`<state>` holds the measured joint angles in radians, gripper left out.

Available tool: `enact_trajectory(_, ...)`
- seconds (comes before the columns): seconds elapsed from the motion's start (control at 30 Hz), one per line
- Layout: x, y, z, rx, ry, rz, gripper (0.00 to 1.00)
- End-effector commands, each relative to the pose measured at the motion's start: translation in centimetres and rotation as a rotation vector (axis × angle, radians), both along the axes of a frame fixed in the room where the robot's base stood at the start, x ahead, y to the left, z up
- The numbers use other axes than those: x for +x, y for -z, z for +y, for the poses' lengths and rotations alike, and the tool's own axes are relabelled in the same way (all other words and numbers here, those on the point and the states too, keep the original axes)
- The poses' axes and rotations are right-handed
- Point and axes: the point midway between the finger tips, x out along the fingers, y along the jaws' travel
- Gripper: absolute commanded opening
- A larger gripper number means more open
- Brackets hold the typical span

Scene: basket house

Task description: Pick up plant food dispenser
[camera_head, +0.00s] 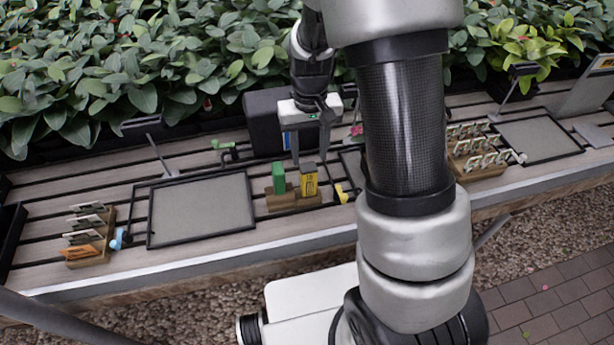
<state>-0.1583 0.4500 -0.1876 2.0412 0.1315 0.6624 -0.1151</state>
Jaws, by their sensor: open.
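A green upright container (278,177) and a yellow container with dark markings (309,180) stand side by side in a small wooden holder (293,202) on the slatted bench. I cannot tell for sure which of them is the plant food dispenser. My gripper (309,150) points down, open, with its fingers just above and behind these containers as seen here. It appears empty and apart from both. My arm hides part of the bench to the right.
Grey framed trays (202,208) lie on the bench (60,185). Wooden racks with small cards (89,238) stand at the left and right. A dark box (264,122) is behind my gripper. A yellow item (341,193) lies right of the holder. Leafy plants (150,60) fill the back.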

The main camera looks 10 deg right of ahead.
Motion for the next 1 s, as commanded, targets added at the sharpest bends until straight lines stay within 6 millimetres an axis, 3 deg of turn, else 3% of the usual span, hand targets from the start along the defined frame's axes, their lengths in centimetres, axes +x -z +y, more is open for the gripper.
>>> enact_trajectory(0.1, -0.1, 2.8, 0.0, 0.0, 0.001, 0.004, 0.44)
enact_trajectory(0.23, 0.0, 4.9, 0.0, 0.0, 0.002, 0.002, 0.44)
enact_trajectory(0.47, 0.1, 6.4, 0.0, 0.0, 0.0, 0.0, 0.44)
enact_trajectory(0.8, 0.5, 10.9, 0.1, 0.001, 0.0, 0.001, 0.44)
enact_trajectory(1.0, 0.5, 11.2, 0.1, 0.001, 0.0, -0.002, 0.44)
